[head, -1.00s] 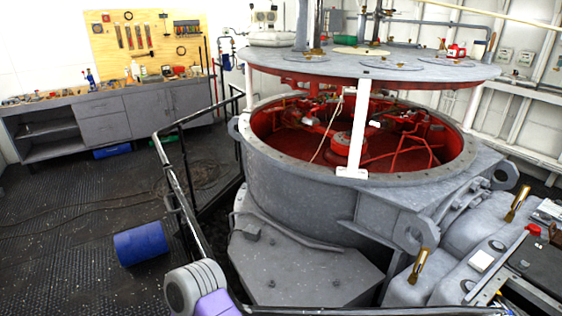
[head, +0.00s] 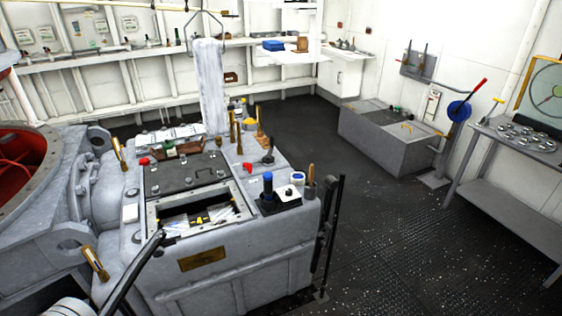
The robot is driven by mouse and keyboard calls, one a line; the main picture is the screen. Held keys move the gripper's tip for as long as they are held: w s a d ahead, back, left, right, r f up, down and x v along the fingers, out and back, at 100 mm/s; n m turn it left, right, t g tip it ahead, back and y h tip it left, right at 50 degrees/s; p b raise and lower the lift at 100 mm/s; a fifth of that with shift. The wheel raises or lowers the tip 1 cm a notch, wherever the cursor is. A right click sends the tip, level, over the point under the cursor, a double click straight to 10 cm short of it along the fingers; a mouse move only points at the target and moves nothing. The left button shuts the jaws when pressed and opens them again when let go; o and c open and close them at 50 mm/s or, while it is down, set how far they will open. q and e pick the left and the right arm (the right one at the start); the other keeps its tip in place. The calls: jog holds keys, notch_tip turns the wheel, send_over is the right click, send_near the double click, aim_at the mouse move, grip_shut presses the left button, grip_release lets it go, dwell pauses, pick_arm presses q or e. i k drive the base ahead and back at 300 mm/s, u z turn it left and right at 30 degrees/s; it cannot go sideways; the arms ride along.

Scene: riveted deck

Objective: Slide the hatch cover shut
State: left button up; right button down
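A dark hatch cover (head: 186,173) with a small handle lies on top of the grey console (head: 250,262). In front of it is an open rectangular hatch frame (head: 238,203) with a light metal rim. Through the opening I see a shallow space with small yellow and light-coloured items. The cover lies behind the opening and leaves it uncovered. Neither of my grippers shows in the head view.
Brass levers (head: 95,262) and a black handrail (head: 135,272) stand at the console's left. A blue-topped bottle (head: 268,186) and a red knob (head: 247,167) sit right of the hatch. Dark floor (head: 390,240) is clear to the right.

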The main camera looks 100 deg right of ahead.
aim_at(170, 177)
jog(key=z, duration=2.9)
jog(key=i, duration=0.5)
